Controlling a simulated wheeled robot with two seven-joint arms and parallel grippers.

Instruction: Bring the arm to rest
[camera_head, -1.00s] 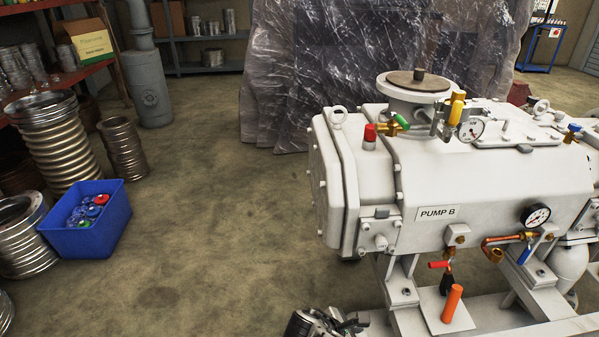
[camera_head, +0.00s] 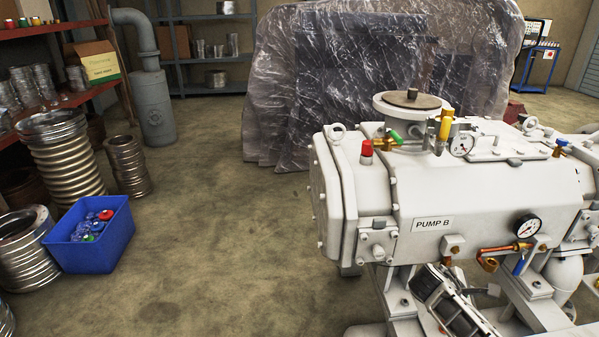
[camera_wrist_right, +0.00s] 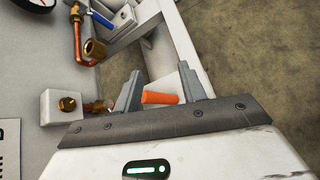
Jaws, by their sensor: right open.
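My right gripper (camera_head: 484,292) is in front of the lower side of the white pump (camera_head: 480,195) marked PUMP B, low over its frame. Its fingers point right in the head view. In the right wrist view the gripper (camera_wrist_right: 162,90) is open, its two grey fingers apart. An orange handle (camera_wrist_right: 160,98) shows between them; I cannot tell whether it touches either finger. In the head view my right gripper and wrist hide the orange handle. My left gripper is not in view.
Copper pipework (camera_head: 500,252) and a gauge (camera_head: 527,227) are close above my right gripper. White frame beams (camera_head: 530,290) lie below and beside it. A blue bin (camera_head: 92,240) of coloured parts sits on the floor at left. The floor between bin and pump is clear.

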